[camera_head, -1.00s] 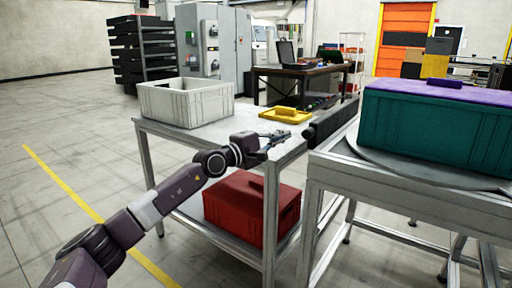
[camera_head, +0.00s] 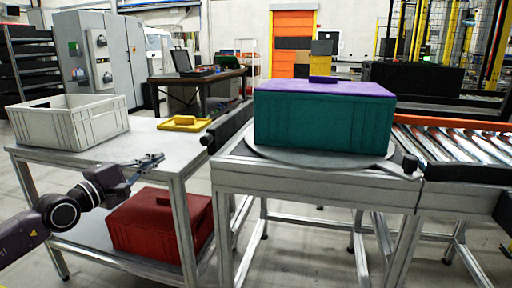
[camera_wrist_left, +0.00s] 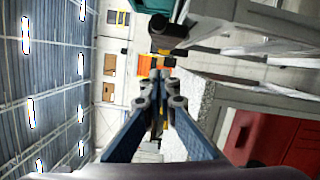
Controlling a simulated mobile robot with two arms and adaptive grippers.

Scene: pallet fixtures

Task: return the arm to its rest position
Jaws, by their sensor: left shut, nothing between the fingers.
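My left gripper (camera_head: 150,160) is at the front edge of the grey table (camera_head: 150,141), near the height of its top. Its fingers are together with nothing between them. My left arm comes in from the lower left and is bent. In the left wrist view the closed fingers (camera_wrist_left: 157,84) point ahead, with the table edge to their right. My right gripper is not in view.
A light grey crate (camera_head: 72,126) and a yellow tray (camera_head: 185,124) stand on the table, with a red box (camera_head: 158,222) on its lower shelf. A teal box with a purple lid (camera_head: 322,118) sits on a turntable beside a roller conveyor (camera_head: 455,147).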

